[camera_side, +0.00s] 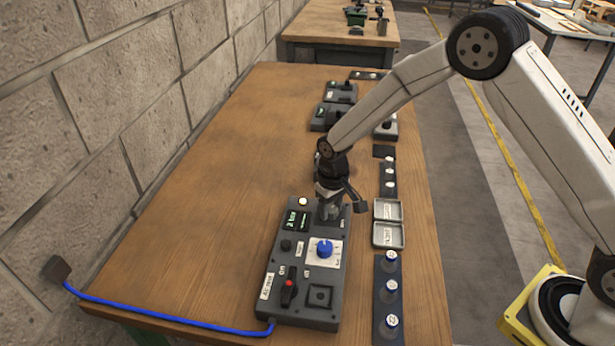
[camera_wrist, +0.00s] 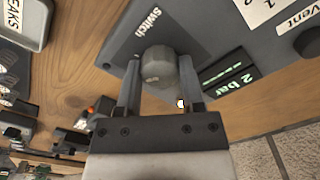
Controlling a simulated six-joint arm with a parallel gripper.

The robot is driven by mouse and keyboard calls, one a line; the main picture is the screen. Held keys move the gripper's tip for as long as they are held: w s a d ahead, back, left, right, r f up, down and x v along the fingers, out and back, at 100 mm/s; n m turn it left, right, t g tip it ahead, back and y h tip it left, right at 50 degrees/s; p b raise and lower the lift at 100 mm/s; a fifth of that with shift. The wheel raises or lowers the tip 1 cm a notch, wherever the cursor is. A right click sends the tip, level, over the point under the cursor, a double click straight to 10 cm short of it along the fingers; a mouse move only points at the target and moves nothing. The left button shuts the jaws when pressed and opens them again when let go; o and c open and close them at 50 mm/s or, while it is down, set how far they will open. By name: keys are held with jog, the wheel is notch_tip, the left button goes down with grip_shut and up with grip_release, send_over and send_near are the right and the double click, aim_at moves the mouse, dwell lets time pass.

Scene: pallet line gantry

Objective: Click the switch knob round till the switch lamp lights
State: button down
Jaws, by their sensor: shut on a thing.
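The switch knob (camera_wrist: 160,68) is a grey round knob on a dark plate lettered "Switch" in the wrist view. My gripper (camera_wrist: 158,80) is shut on it, one finger on each side. In the side view my gripper (camera_side: 329,212) points down at the far right corner of the grey control box (camera_side: 276,262) and hides most of the knob. A small pale lamp (camera_side: 303,201) sits at the box's far edge. It also shows beside the right finger in the wrist view (camera_wrist: 181,103). It looks bright, but I cannot tell surely whether it is lit.
The box also carries a display reading "2 bar" (camera_wrist: 230,75), a blue knob (camera_side: 325,249) and a red-and-black switch (camera_side: 289,291). Trays (camera_side: 388,235) and a row of bottles (camera_side: 389,293) stand to its right. A blue cable (camera_side: 170,318) runs left. The table's left side is clear.

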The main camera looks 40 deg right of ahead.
aim_at(331, 208)
jog(key=shift+c, duration=1.1)
grip_release()
jog(key=shift+r, duration=0.1)
jog(key=shift+r, duration=3.85)
jog(key=s+d+r+t, duration=0.1)
jog(key=s+d+r, duration=0.1)
jog(key=s, duration=0.8)
jog(key=s+d+r+t, duration=0.1)
jog(key=s+d+r, duration=0.1)
jog(key=s+d, duration=0.3)
jog(key=s, duration=0.4)
jog(key=shift+s+d+m+t, duration=0.15)
jog(key=shift+s+m+t, duration=0.15)
jog(key=shift+s+m, duration=0.1)
